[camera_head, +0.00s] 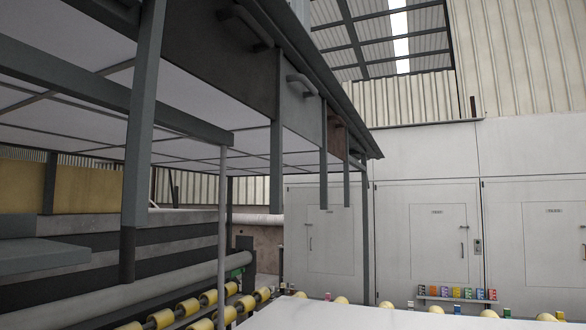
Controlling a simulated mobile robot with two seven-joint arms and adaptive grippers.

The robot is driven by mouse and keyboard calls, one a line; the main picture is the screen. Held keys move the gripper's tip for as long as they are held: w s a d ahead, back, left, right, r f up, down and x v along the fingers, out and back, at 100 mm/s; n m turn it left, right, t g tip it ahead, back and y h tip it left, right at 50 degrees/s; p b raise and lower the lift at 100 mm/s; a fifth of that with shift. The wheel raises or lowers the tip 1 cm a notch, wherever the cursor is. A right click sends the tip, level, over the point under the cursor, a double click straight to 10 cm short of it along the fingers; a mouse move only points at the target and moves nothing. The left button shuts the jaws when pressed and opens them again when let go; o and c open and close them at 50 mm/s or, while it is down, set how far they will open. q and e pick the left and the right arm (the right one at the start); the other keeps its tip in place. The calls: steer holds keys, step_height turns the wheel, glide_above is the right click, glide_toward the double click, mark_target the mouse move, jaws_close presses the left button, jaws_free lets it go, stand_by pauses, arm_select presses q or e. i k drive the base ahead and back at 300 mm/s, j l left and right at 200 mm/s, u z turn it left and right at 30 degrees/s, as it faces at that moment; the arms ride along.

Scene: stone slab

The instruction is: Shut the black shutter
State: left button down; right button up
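A row of raised shutter panels with bar handles hangs under the roof edge of the frame on the left. The nearest, a very dark panel (205,50), looks like the black shutter; its handle (245,25) is near its upper right. A lighter grey panel (302,105) with its own handle (302,84) is beyond it, then a smaller dark brownish panel (337,140). The opening below the panels is uncovered. Neither of my grippers is in view.
Grey posts (140,140) hang down along the frame's front. Yellow rollers (187,306) and a pale slab (360,317) lie below. White cabinets (428,235) stand along the back, with a shelf of small coloured boxes (456,294).

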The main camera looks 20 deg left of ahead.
mark_target(219, 43)
steer(key=j+u, duration=0.1)
steer(key=u, duration=0.3)
steer(key=i+j+u, duration=0.1)
steer(key=u, duration=0.3)
